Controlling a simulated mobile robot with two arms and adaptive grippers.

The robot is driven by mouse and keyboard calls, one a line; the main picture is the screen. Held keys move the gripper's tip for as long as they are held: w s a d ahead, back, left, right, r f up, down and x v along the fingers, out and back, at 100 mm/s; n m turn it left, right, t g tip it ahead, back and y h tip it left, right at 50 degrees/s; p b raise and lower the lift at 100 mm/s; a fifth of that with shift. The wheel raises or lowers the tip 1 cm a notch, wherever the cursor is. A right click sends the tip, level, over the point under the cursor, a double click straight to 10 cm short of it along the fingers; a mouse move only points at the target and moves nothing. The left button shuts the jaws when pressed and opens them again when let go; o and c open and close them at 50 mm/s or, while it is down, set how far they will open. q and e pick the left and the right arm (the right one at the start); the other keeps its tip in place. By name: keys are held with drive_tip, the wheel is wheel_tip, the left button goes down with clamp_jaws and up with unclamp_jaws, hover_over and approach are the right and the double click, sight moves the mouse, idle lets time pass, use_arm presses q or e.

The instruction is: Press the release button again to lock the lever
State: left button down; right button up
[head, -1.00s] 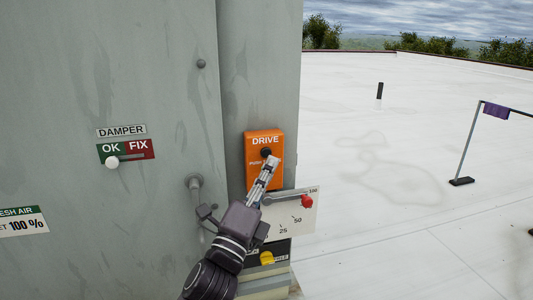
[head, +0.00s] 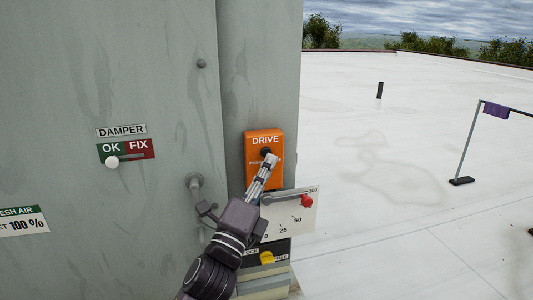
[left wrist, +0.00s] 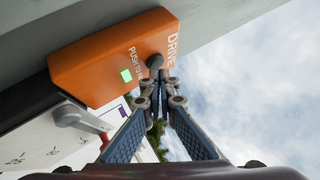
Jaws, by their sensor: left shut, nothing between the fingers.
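The orange DRIVE box (head: 257,178) is on the grey cabinet; it also shows in the left wrist view (left wrist: 95,65). Its dark round button (left wrist: 155,62) sits on its face near the DRIVE lettering. A small green light (left wrist: 126,75) is lit on the box. My left gripper (head: 271,158) is shut and empty, its fingertips at the button; I cannot tell whether they press it. The lever (head: 285,194) with a red knob (head: 307,201) lies over the white scale plate (head: 290,216), below the box, pointing right. My right gripper is out of view.
A yellow knob (head: 267,257) is below the scale plate, partly near my left arm. A damper slider with a white knob (head: 112,162) stands at OK on the cabinet. Open white roof lies to the right.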

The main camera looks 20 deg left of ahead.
use_arm(q)
drive_tip(key=shift+w+a, duration=0.1)
idle(0.6)
drive_tip(key=shift+w+a, duration=0.2)
drive_tip(key=shift+w, duration=0.05)
drive_tip(key=shift+s+d, duration=0.25)
drive_tip(key=shift+s, duration=0.1)
idle(0.4)
drive_tip(key=s+d, duration=0.3)
drive_tip(key=s, duration=0.2)
drive_tip(key=shift+d, duration=0.2)
idle(2.3)
